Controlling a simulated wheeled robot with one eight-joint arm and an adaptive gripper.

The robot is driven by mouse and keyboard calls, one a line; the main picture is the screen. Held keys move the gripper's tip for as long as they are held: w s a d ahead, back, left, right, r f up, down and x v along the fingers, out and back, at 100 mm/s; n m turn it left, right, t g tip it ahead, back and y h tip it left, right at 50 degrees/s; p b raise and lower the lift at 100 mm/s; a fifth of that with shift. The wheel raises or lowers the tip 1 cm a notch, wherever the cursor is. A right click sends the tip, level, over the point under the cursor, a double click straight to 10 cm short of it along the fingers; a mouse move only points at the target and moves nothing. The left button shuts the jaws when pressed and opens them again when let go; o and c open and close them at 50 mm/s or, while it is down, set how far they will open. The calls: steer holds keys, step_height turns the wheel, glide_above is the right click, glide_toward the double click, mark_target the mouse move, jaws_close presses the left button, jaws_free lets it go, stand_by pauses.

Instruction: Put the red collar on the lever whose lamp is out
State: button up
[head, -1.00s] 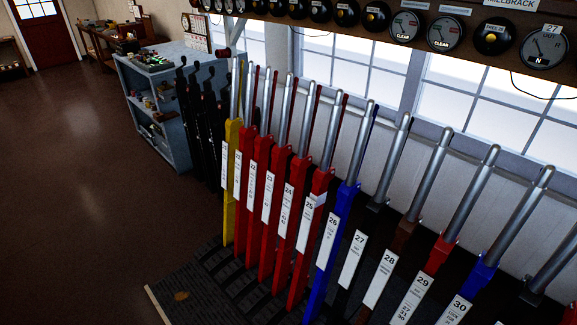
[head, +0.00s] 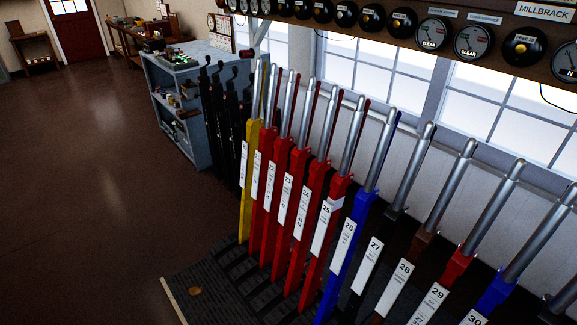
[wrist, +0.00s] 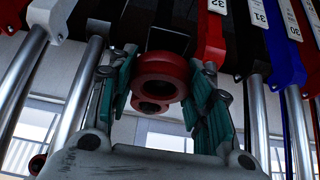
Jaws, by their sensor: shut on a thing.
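The red collar (wrist: 160,72) is a thick ring with stepped rims, seen in the wrist view between my fingers. My gripper (wrist: 162,82) is shut on it, with a green-faced finger on each side. The collar appears off the levers; depth to the levers behind is hard to judge. In the head view a row of levers stands in the frame, with a yellow lever (head: 246,180), several red levers (head: 309,215) and blue lever 26 (head: 345,255). Dark lever 27 (head: 362,292) and others follow at right. I cannot tell which lamp is out. My gripper is not in the head view.
Round black instruments and dials (head: 433,33) line the shelf above the levers. A blue-grey cabinet (head: 185,105) stands beyond the left end. The brown floor (head: 90,200) at left is clear. Windows and a pale wall lie behind the levers.

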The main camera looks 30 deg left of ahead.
steer(key=shift+r+p, duration=2.15)
steer(key=shift+r, duration=1.25)
steer(key=shift+a+f, duration=0.1)
